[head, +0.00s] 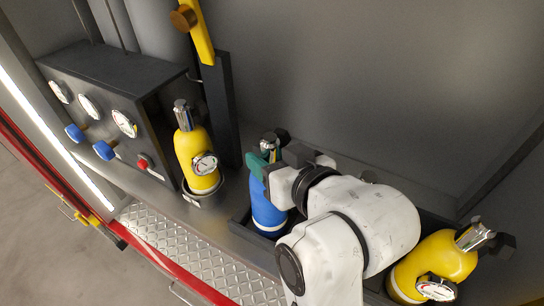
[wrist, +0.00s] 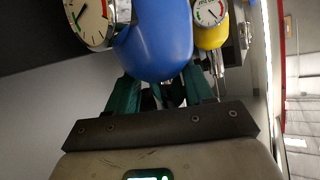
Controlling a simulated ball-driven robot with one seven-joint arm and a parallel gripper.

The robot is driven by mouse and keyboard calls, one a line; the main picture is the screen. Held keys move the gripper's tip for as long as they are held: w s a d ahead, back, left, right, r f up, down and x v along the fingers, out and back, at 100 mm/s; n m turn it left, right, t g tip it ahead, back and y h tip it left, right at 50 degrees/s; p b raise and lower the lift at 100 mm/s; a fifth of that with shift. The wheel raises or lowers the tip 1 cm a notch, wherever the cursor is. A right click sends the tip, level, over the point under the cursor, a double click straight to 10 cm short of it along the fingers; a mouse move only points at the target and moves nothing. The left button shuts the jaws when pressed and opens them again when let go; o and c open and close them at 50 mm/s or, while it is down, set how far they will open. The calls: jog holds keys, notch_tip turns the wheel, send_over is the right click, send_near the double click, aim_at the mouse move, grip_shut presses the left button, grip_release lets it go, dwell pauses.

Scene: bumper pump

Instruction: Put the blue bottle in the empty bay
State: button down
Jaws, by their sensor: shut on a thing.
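The blue bottle (head: 265,208) stands roughly upright at the left end of a dark tray (head: 250,238). I cannot tell whether its base rests on the tray floor or hangs just above it. My gripper (head: 264,162) is shut on the bottle near its top, with teal fingers around it. In the wrist view the blue bottle (wrist: 157,42) fills the space beyond the fingers (wrist: 160,92), with a gauge (wrist: 92,18) beside it. My arm hides the middle of the tray, so I cannot see which bay is empty.
A yellow bottle (head: 196,150) stands in a round holder to the left. Another yellow bottle (head: 440,258) leans at the tray's right end. A dark gauge panel (head: 100,80) with knobs is at left. A grey wall (head: 380,90) rises behind; a tread-plate ledge (head: 190,250) runs in front.

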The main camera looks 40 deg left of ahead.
jog(key=shift+r, duration=0.1)
jog(key=c, duration=0.9)
grip_release()
jog(key=shift+f, duration=0.25)
jog(key=o, duration=0.5)
jog(key=shift+c, duration=0.2)
jog(key=shift+r, duration=0.1)
jog(key=shift+d+r, duration=0.1)
jog(key=shift+d, duration=0.1)
jog(key=b+v, duration=0.1)
jog(key=v, duration=1)
jog(key=shift+d+b, duration=0.3)
jog(key=shift+r, duration=0.1)
